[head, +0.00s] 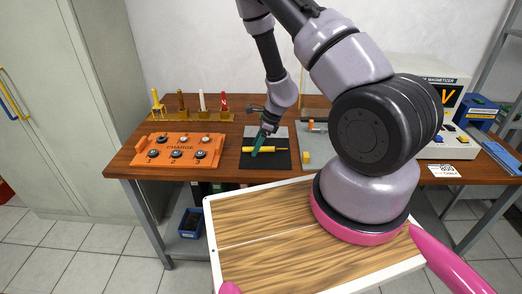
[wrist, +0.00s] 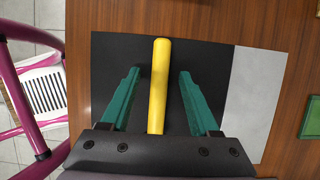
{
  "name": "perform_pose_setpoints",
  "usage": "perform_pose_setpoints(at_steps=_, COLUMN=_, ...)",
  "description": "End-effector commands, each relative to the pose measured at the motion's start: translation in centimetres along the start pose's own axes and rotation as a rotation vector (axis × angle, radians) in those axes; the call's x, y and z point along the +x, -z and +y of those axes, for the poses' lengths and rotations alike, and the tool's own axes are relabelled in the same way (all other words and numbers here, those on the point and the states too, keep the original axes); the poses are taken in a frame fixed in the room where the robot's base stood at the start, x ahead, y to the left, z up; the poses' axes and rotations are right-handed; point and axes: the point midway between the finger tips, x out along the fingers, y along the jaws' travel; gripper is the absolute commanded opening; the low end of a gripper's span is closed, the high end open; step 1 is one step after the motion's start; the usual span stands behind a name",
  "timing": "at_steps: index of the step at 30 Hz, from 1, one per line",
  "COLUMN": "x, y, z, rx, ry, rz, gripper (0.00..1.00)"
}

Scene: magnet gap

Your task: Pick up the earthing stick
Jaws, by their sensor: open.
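A yellow stick, which I take to be the earthing stick (head: 274,149), lies on a black mat (head: 279,161) on the wooden bench. In the wrist view the yellow stick (wrist: 158,85) runs lengthwise between the two green fingers of my gripper (wrist: 159,74). The fingers are open, with a gap visible on each side of the stick. In the head view my gripper (head: 257,150) is pointed down over the mat at the stick. The stick's near end is hidden behind the gripper body in the wrist view. Its exact height below the fingertips is hard to tell.
An orange panel marked CHARGE (head: 180,148) stands left of the mat. Behind it is a rack (head: 190,117) with several upright coloured sticks. A grey plate (head: 313,158) with small parts lies to the right. A magnetizer unit (head: 451,148) stands at the right end.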

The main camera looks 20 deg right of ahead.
Motion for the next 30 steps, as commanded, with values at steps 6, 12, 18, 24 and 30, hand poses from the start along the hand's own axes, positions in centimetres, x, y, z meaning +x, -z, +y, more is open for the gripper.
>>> perform_pose_setpoints(at_steps=6, x=0.1, y=0.1, z=0.0, rx=0.0, ry=0.0, rz=0.0, gripper=0.62)
perform_pose_setpoints(at_steps=12, x=0.3, y=0.1, z=0.0, rx=0.0, ry=0.0, rz=0.0, gripper=0.31)
perform_pose_setpoints(at_steps=18, x=0.3, y=0.1, z=0.0, rx=0.0, ry=0.0, rz=0.0, gripper=0.0)
perform_pose_setpoints(at_steps=24, x=0.2, y=0.1, z=0.0, rx=0.0, ry=0.0, rz=0.0, gripper=0.0)
perform_pose_setpoints(at_steps=30, x=-1.1, y=-0.5, z=-0.1, rx=-0.001, ry=0.002, rz=-0.002, gripper=0.0)
